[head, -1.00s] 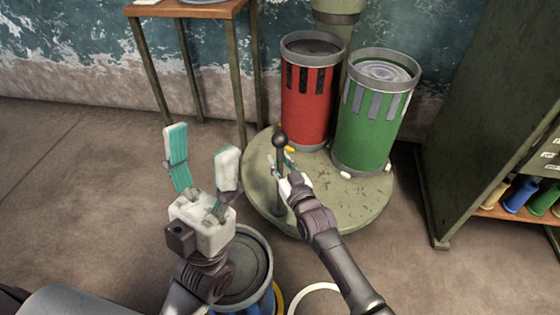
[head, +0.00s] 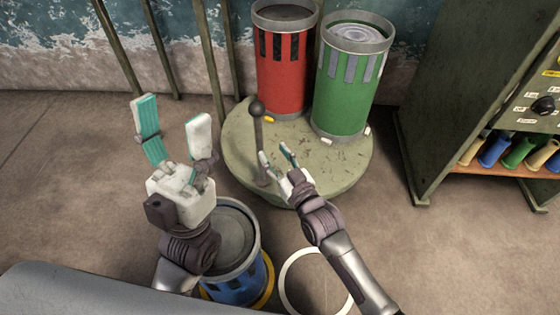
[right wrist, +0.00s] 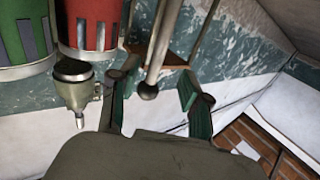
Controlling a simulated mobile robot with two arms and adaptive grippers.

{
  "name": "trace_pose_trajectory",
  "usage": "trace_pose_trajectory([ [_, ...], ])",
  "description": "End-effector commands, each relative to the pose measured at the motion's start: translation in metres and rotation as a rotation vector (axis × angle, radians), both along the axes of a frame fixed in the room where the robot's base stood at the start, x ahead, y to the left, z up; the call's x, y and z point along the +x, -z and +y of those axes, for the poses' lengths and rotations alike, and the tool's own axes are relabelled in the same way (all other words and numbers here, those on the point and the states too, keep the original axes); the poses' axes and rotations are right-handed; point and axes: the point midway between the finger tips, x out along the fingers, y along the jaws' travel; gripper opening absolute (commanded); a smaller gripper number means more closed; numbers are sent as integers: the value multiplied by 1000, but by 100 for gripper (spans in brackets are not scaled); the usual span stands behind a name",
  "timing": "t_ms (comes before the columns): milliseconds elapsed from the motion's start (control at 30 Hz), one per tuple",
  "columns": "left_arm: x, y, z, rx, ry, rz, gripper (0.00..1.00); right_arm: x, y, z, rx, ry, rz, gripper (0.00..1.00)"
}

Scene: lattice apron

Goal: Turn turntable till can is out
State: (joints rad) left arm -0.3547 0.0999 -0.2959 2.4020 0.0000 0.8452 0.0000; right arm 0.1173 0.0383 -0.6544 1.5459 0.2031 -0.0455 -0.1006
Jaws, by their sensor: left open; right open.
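The round olive turntable (head: 235,160) stands on the floor by the wall. A red can (head: 283,60) and a green can (head: 347,85) stand upright on its back part; both also show in the right wrist view, the red can (right wrist: 88,22) and the green can (right wrist: 25,30). An upright rod with a dark ball knob (head: 257,107) rises from its front left part. My right gripper (head: 275,153) is open and empty just right of the rod, apparently not touching it. In the right wrist view the knob (right wrist: 148,90) appears between the fingers. My left gripper (head: 172,108) is open and empty, left of the turntable.
A blue can (head: 235,288) stands on a yellow floor ring in front of the turntable, partly behind my left arm. A white ring (head: 288,280) lies on the floor beside it. A green cabinet (head: 440,110) with coloured rolls stands at right. Floor at the left is clear.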

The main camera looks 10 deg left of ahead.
Motion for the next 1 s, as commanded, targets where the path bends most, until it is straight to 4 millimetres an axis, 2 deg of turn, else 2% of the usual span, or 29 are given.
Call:
trace_pose_trajectory([
  [200,0,0,0,0,0,1,63,-18,0,-14,1,0,-1,47],
  [500,0,0,0,1,0,1,63,-20,0,-16,0,0,0,47],
  [600,2,2,-2,12,-5,8,48,-20,-3,-16,8,3,-8,47],
  [667,7,8,-9,52,-23,27,38,-21,-12,-20,29,12,-32,47],
  [767,27,33,-32,200,-92,99,21,-27,-47,-35,113,46,-125,47],
  [833,49,64,-54,361,-174,177,10,-36,-85,-55,197,85,-232,47],
  [867,60,82,-63,441,-215,215,5,-42,-103,-67,237,104,-287,47],
  [900,75,107,-72,550,-275,267,0,-52,-128,-83,291,130,-363,47],
  [967,96,148,-82,715,-371,340,0,-71,-165,-109,366,167,-482,47],
  [1000,108,176,-84,824,-440,386,0,-86,-188,-126,410,192,-562,47],
])
